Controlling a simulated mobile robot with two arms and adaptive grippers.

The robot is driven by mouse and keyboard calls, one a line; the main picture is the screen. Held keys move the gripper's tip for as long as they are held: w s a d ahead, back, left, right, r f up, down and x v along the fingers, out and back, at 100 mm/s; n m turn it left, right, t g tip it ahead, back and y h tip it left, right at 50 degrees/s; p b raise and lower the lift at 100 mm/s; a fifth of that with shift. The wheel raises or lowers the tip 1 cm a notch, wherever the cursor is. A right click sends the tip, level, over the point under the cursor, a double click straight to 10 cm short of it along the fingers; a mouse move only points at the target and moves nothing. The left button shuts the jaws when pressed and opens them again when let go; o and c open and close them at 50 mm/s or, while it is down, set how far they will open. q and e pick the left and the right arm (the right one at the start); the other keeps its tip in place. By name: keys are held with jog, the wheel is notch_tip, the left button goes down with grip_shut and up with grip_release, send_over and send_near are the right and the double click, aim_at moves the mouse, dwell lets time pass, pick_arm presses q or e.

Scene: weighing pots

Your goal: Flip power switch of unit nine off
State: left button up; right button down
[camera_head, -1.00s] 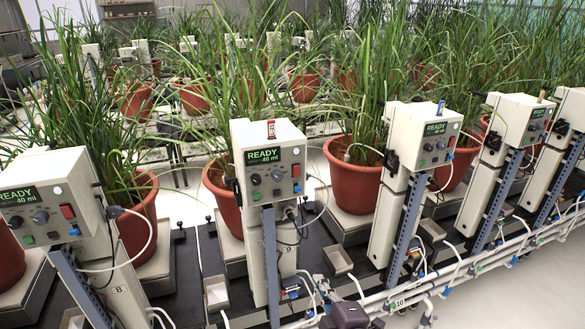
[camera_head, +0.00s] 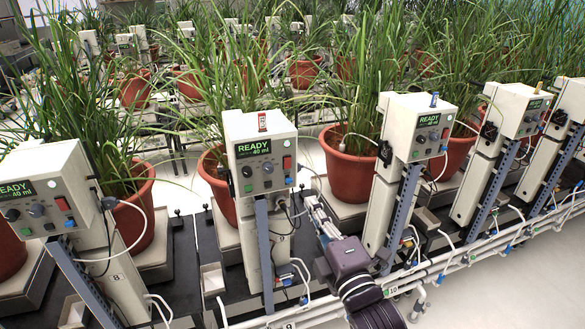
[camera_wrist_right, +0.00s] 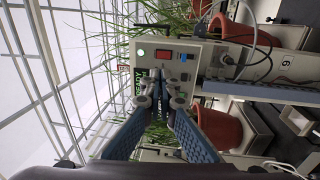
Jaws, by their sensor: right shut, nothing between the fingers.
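Unit nine is the cream control box (camera_head: 262,150) in the middle of the head view, on a post marked 9. Its display reads READY 40 ml. Its red power switch (camera_head: 287,163) is at the right of its face. My right gripper (camera_head: 311,203) is shut and empty, below and right of the box, apart from the switch in the head view. My left gripper is not in view.
Similar units stand at left (camera_head: 45,190) and right (camera_head: 418,125), also with red switches. A white cable (camera_head: 308,168) loops beside unit nine. Potted grasses (camera_head: 352,172) stand behind. White pipes (camera_head: 440,270) run along the front; open floor lies at lower right.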

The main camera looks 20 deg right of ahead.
aim_at(289, 160)
jog(key=w+p, duration=0.1)
jog(key=w, duration=0.3)
jog(key=w+r+p, duration=0.1)
jog(key=w, duration=0.3)
jog(key=w+p, duration=0.2)
jog(key=w, duration=0.2)
jog(key=shift+a+r, duration=0.25)
jog(key=shift+r, duration=0.05)
jog(key=shift+w, duration=0.7)
jog(key=shift+w+r+p, duration=0.3)
jog(key=shift+p, duration=0.15)
jog(key=shift+s+f, duration=0.1)
jog(key=shift+s, duration=0.05)
